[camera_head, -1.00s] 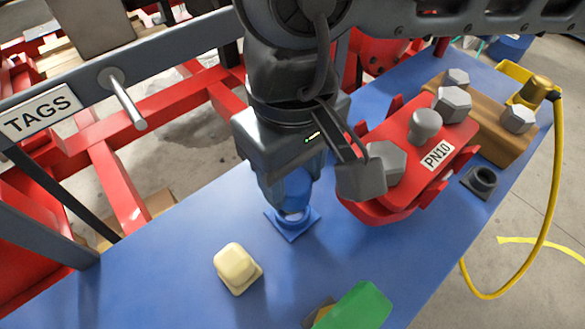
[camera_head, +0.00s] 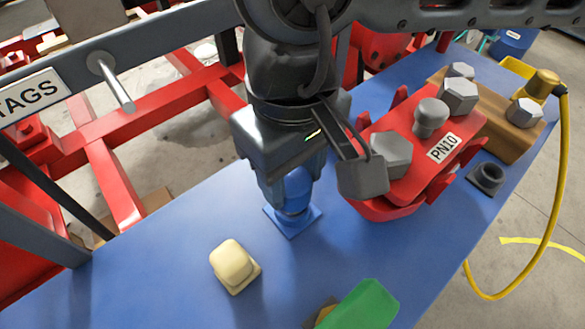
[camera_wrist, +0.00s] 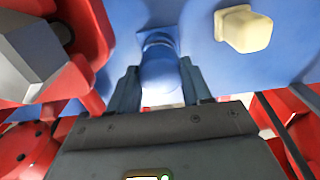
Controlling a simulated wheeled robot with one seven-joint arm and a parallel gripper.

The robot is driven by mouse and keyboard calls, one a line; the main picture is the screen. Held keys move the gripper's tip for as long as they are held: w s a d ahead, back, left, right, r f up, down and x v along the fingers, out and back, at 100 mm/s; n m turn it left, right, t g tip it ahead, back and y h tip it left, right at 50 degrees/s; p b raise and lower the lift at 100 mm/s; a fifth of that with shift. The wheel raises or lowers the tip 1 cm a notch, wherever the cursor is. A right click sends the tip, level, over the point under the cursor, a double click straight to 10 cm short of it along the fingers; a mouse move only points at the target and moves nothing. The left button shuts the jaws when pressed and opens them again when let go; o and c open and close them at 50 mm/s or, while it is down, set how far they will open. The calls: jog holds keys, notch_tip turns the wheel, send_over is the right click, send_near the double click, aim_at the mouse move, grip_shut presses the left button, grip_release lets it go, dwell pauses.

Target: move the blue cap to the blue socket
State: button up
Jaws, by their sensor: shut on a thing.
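The blue cap (camera_head: 298,186) is held between the fingers of my gripper (camera_head: 290,195), which points down. It also shows in the wrist view (camera_wrist: 160,72) between the two fingers. The blue socket (camera_head: 292,229) has a square base on the blue bench top, directly below the cap. In the wrist view the socket (camera_wrist: 153,33) shows just beyond the cap. The cap's lower end meets the socket's ring or sits in it; how deep it goes is hidden.
A cream block on a square base (camera_head: 234,264) stands left of the socket. A red PN10 flange piece (camera_head: 418,140) with grey bolts is close on the right. A dark socket (camera_head: 487,178) sits near the bench edge. A green object (camera_head: 366,306) is at the front.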

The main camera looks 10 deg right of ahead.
jog(key=shift+f+b, duration=1.1)
jog(key=shift+b, duration=0.3)
dwell(0.3)
jog(key=o, duration=1.2)
jog(key=shift+o, duration=0.2)
jog(key=shift+r, duration=0.1)
jog(key=shift+r, duration=3.85)
